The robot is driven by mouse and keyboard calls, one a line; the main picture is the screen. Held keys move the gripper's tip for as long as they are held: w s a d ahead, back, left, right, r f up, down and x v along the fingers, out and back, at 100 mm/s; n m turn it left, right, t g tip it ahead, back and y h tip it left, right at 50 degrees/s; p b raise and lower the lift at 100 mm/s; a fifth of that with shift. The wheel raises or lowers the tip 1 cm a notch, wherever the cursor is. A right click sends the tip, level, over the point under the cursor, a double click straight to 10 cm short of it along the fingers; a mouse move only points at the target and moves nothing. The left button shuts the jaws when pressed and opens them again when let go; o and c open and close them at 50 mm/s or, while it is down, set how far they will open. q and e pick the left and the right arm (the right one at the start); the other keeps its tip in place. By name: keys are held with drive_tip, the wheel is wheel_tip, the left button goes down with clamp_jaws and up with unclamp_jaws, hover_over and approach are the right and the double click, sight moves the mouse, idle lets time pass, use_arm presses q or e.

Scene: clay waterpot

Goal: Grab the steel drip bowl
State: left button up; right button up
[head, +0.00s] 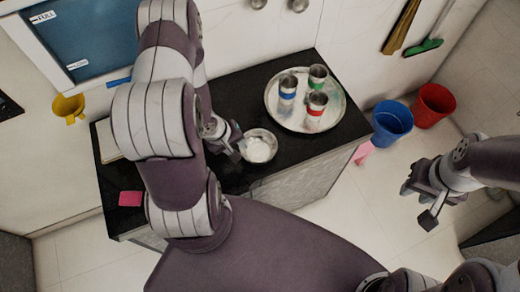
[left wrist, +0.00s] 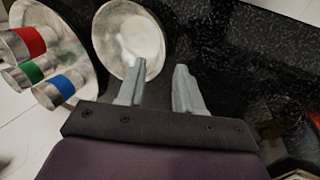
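The steel drip bowl (head: 260,146) sits on the black counter, just right of my left gripper (head: 233,143) in the head view. In the left wrist view the round bowl (left wrist: 128,35) lies ahead of the fingers, with its lower rim near the left fingertip. My left gripper (left wrist: 160,75) has its two fingers apart with only dark counter seen between them. Whether a finger touches the bowl cannot be told. My right gripper (head: 420,203) hangs over the floor at the right, fingers spread and empty.
A round steel tray (head: 275,110) with red, green and blue banded cups stands on the counter (head: 228,88) beyond the bowl. A pink block (head: 130,198) lies at the counter's left end. Blue (head: 391,122) and red (head: 433,105) buckets stand right of the counter.

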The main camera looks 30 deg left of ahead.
sight(243, 153)
use_arm(q)
drive_tip(key=x, duration=0.6)
drive_tip(key=shift+s+f, duration=0.15)
drive_tip(key=shift+f, duration=0.2)
clamp_jaws()
